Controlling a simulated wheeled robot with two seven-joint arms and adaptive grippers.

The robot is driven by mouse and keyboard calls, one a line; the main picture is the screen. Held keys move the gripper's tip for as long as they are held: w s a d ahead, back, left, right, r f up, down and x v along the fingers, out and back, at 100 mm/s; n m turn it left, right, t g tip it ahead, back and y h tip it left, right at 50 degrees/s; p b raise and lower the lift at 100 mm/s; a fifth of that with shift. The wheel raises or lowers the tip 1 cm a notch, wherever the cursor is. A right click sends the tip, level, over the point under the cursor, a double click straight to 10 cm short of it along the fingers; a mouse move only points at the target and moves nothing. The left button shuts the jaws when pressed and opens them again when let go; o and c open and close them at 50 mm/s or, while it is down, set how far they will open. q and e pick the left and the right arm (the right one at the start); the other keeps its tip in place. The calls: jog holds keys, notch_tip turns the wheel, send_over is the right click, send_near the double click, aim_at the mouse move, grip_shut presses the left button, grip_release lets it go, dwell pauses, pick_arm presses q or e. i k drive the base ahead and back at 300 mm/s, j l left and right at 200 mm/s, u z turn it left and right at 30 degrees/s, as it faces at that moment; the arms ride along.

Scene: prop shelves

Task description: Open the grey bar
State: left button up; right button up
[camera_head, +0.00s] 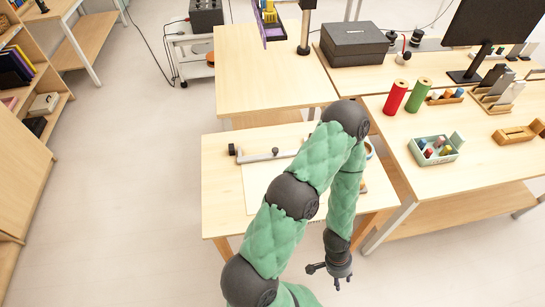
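The grey bar (268,156) lies across the far part of a small light-wood table. My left gripper (325,277) hangs low in front of the table's near edge, well apart from the bar. Its dark fingers look spread, with nothing between them. My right gripper is not in view.
The small table (222,190) has a pale sheet on it, partly behind my arm. On the right table stand red (395,97) and green (418,95) cylinders and a pale green tray (447,158). A black case (353,40) sits at the back. The left floor is clear.

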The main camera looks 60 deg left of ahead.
aim_at(275, 154)
jog(key=k+u, duration=0.2)
jog(key=u, duration=0.2)
jog(key=k+u, duration=0.25)
jog(key=u, duration=1.1)
